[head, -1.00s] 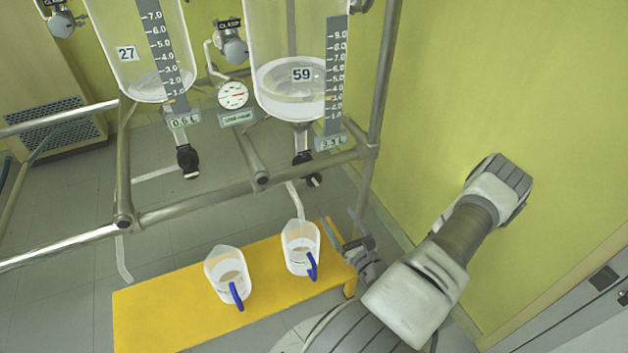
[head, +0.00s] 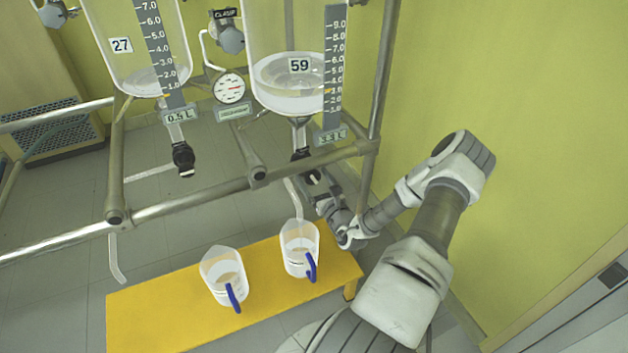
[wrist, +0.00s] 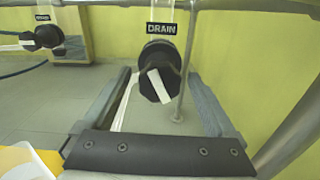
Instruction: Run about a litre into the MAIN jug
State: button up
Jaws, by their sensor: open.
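Two clear jugs with blue handles stand on the yellow bench: a left jug (head: 224,275) and a right jug (head: 299,250). Their labels are too small to read, so I cannot tell which is MAIN. The right jug stands below the outlet tube (head: 294,199) of glass reactor 59 (head: 287,84), which holds clear liquid. My gripper (head: 312,190) is open at that reactor's drain valve. In the wrist view, the black valve knob (wrist: 160,62) with its slanting white bar lies between my spread fingers (wrist: 158,78), with no clear contact. A DRAIN label (wrist: 161,29) is above it.
Reactor 27 (head: 140,50), with little liquid, hangs at left with its own drain valve (head: 183,158). A metal rail (head: 190,208) crosses in front of both reactors. An upright post (head: 377,100) stands right of reactor 59. The yellow bench (head: 150,318) is bare at its left end.

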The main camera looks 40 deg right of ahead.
jog(key=c, duration=1.4)
jog(key=shift+r+p, duration=0.1)
jog(key=shift+p, duration=0.2)
jog(key=shift+m+p, duration=0.75)
jog(key=shift+m, duration=0.35)
jog(key=m+p, duration=0.1)
jog(key=m, duration=0.1)
jog(key=shift+d+m+p, duration=0.1)
jog(key=shift+m+p, duration=0.2)
jog(key=shift+p, duration=0.05)
jog(key=m+p, duration=0.2)
jog(key=m, duration=0.6)
jog(key=m+p, duration=0.1)
jog(key=m, duration=0.2)
jog(key=shift+f+m, duration=0.25)
jog(key=shift+m, duration=0.15)
jog(key=m, duration=0.5)
jog(key=shift+f, duration=0.1)
